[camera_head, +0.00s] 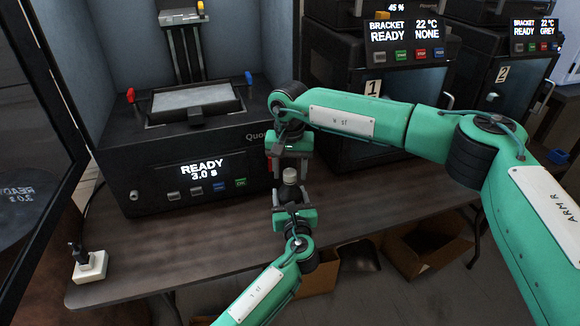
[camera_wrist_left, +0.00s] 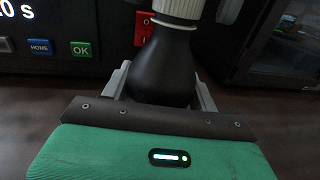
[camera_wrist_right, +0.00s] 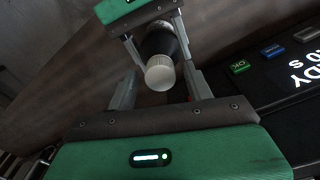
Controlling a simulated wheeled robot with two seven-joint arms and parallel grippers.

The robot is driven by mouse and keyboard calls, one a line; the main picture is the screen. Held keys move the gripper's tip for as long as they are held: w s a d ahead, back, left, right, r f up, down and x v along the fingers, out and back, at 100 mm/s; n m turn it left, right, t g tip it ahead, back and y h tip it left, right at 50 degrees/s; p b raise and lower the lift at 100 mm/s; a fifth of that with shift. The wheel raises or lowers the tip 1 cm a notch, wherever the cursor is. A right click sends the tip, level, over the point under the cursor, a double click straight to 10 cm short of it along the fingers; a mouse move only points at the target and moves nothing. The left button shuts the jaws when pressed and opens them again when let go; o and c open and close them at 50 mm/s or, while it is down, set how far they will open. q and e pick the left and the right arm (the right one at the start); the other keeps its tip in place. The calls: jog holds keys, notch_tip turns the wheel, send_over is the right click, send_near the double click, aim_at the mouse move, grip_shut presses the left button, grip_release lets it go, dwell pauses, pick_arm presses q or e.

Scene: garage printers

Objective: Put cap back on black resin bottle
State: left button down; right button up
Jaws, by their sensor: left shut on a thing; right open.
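The black resin bottle (camera_wrist_left: 165,65) stands upright, just above or on the table; I cannot tell which. My left gripper (camera_head: 292,204) is shut on its body. The ribbed white cap (camera_wrist_right: 160,74) sits on top of the bottle's neck; it also shows in the head view (camera_head: 290,174) and at the top edge of the left wrist view (camera_wrist_left: 178,8). How tightly it is seated cannot be seen. My right gripper (camera_wrist_right: 160,88) is open, its fingers on either side of the cap with gaps between. In the head view the right gripper (camera_head: 290,160) is just above and behind the cap.
A resin printer (camera_head: 190,150) reading READY stands left behind the bottle. Two more printers (camera_head: 420,100) (camera_head: 530,70) stand to the right. A small white block with a dark switch (camera_head: 90,266) lies at the table's (camera_head: 170,255) front left corner. The front of the table is clear.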

jog(key=c, duration=1)
jog(key=shift+c, duration=0.3)
